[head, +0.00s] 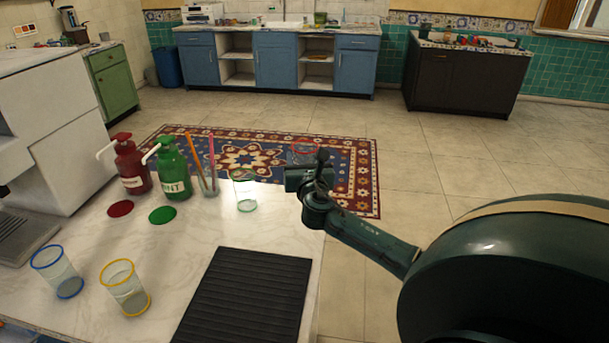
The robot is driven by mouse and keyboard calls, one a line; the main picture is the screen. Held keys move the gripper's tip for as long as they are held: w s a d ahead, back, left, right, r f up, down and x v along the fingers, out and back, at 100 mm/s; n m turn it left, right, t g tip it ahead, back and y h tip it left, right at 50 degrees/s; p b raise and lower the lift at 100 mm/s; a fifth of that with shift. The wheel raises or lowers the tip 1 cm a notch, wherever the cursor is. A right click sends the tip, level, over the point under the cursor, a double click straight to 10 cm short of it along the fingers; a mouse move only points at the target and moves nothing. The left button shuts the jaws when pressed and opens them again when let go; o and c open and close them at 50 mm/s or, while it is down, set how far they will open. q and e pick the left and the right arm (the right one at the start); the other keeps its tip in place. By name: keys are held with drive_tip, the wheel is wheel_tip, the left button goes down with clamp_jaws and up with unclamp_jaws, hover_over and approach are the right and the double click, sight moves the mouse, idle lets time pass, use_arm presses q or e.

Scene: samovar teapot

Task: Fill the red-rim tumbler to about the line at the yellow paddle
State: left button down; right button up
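The red-rim tumbler (304,147) is clear and upright, at the far right corner of the white table. My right gripper (309,174) is at it, with a dark finger in front of its lower part. It looks shut on the tumbler, whose base is hidden behind the gripper, so I cannot tell its height above the table. No liquid shows in its visible part. My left gripper is not in view. I cannot make out a yellow paddle; a glass (208,187) with an orange and a pink stick stands left of the green-rim tumbler (246,206).
Red (131,166) and green (174,174) pump bottles stand at the back left, with a red disc (120,208) and green disc (162,215) before them. Blue-rim (58,270) and yellow-rim (126,287) tumblers stand front left. A black ribbed mat (245,295) lies near the right edge.

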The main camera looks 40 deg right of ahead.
drive_tip(key=shift+a, duration=0.1)
idle(0.4)
drive_tip(key=s+a+n+t+y, duration=0.1)
drive_tip(key=s+a+n+y, duration=0.1)
drive_tip(key=s+a, duration=0.3)
drive_tip(key=s+a+n+t+y, duration=0.1)
drive_tip(key=s+a+y, duration=0.3)
drive_tip(key=a, duration=0.9)
drive_tip(key=s+a+f+n+t+y, duration=0.1)
drive_tip(key=s+a+n+y, duration=0.2)
drive_tip(key=s+a, duration=0.5)
drive_tip(key=shift+a+n+y, duration=0.3)
drive_tip(key=shift+a+y, duration=0.1)
drive_tip(key=shift+a, duration=0.7)
drive_tip(key=shift+s, duration=0.1)
